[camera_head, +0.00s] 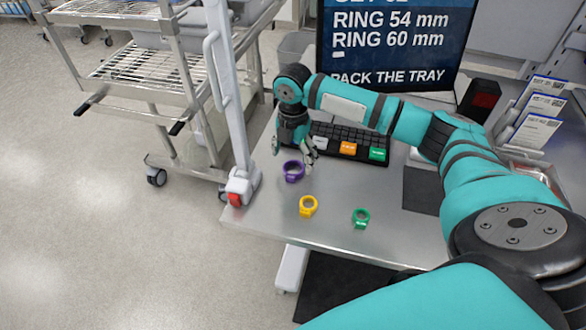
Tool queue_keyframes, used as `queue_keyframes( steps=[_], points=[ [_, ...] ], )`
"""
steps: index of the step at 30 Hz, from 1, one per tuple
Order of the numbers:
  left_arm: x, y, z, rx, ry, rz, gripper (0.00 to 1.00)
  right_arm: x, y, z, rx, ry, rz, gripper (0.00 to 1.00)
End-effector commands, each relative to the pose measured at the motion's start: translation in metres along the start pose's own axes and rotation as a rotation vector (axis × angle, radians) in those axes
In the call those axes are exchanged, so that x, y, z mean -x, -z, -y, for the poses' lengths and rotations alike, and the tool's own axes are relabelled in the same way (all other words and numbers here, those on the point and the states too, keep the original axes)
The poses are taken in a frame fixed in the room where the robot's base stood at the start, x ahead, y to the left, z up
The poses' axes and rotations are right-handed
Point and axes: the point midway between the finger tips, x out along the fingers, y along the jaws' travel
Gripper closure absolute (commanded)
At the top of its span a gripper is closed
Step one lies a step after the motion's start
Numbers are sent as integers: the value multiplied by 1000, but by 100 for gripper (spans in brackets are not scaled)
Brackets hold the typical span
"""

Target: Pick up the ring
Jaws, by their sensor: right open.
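Three rings lie on the metal table (262,215): a purple ring (294,178), a yellow ring (308,212) in front of it, and a green ring (361,225) to the right. My right gripper (293,156) points down just behind and above the purple ring, with its fingers apart and nothing between them. I cannot tell whether a fingertip touches the purple ring. The yellow and green rings stand clear of the gripper. My left gripper is not in view.
A black keyboard (325,132) with coloured keys lies behind and right of the gripper. A dark screen (392,60) stands at the back and reads "PACK THE TRAY". A wire-shelf cart (125,65) stands left of the table. Card holders (535,120) are at the right.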

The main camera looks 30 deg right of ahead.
Motion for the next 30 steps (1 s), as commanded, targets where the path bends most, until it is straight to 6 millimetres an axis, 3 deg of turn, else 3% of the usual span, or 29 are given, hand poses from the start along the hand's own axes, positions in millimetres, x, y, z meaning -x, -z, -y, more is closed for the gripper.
queue_keyframes(
  steps=[4, 9, 17, 28, 30],
  points=[
    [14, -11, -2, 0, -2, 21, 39, -21, 0, -1, -1, 6, -2, 17],
    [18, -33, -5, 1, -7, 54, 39, -41, 0, -1, 1, 3, -1, 17],
    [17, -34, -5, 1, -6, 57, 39, -44, 0, -1, 1, 1, 0, 19],
    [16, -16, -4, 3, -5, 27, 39, -43, 0, -1, 0, 1, 0, 67],
    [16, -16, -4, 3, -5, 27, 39, -43, 0, -1, 0, 1, 0, 69]
  ],
)
